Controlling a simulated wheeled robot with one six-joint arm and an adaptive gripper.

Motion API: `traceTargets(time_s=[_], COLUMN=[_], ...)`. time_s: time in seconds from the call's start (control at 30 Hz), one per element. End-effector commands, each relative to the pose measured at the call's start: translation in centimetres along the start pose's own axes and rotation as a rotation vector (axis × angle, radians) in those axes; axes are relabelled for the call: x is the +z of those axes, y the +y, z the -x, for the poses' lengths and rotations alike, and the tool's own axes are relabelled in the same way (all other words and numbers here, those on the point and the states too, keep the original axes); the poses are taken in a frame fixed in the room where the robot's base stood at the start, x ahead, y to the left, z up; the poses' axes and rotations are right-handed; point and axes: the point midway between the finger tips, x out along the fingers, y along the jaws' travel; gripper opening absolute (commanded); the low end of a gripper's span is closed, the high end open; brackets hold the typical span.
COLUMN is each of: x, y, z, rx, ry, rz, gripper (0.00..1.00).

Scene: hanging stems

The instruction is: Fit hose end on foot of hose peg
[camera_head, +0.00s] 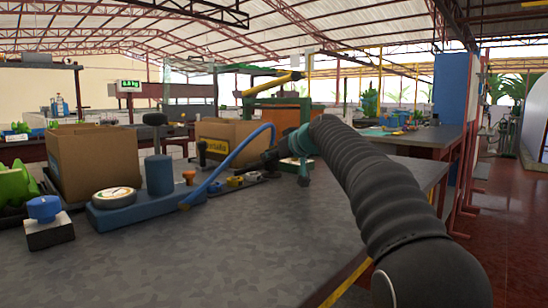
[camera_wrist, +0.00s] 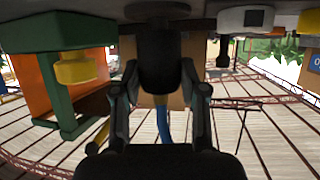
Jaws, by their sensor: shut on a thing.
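I take the held piece as the hose end. The peg and its foot cannot be told apart from the dark parts here, so contact between them is unclear.
A row of yellow and grey fittings (camera_head: 236,181) lies left of my gripper. An orange and green stand (camera_head: 283,117) is close behind. Cardboard boxes (camera_head: 95,163) and a blue cylinder (camera_head: 159,175) stand further left. The front of the grey table (camera_head: 250,245) is clear.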

Motion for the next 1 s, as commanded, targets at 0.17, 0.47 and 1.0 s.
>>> traceTargets(time_s=[0.17,0.47,1.0], x=[-0.03,0.05,0.51], y=[0.0,0.0,0.0], z=[0.01,-0.04,-0.22], rx=[0.0,0.0,0.0], ry=[0.0,0.0,0.0], rz=[0.0,0.0,0.0], gripper=[0.02,0.02,0.02])
